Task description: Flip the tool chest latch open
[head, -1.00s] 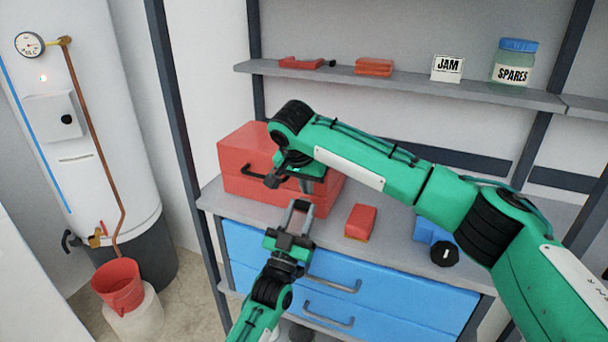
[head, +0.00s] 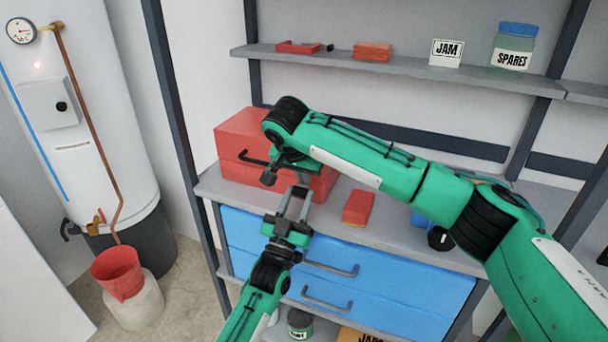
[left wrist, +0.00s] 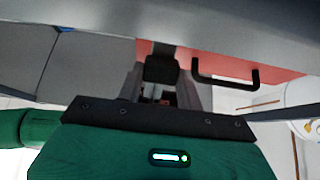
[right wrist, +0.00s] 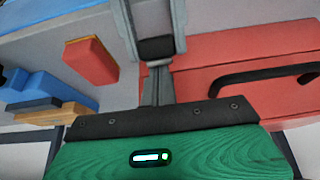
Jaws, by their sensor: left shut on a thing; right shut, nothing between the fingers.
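The red tool chest (head: 238,136) stands on the grey counter with a black handle (head: 254,160) on its front. The chest and handle (right wrist: 265,82) also show in the right wrist view. My right gripper (head: 300,172) is shut and empty at the chest's front, right of the handle in the head view. The latch is hidden behind it there, and I cannot make it out clearly elsewhere. My left gripper (head: 297,190) is just below, in front of the chest's lower edge. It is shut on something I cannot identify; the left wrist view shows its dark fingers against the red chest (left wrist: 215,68).
A red block (head: 359,206) and a blue thing (head: 420,219) sit on the counter (head: 385,230), right of the chest. Blue drawers (head: 400,284) with black handles are below. The shelf (head: 400,69) above holds a jar (head: 513,48).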

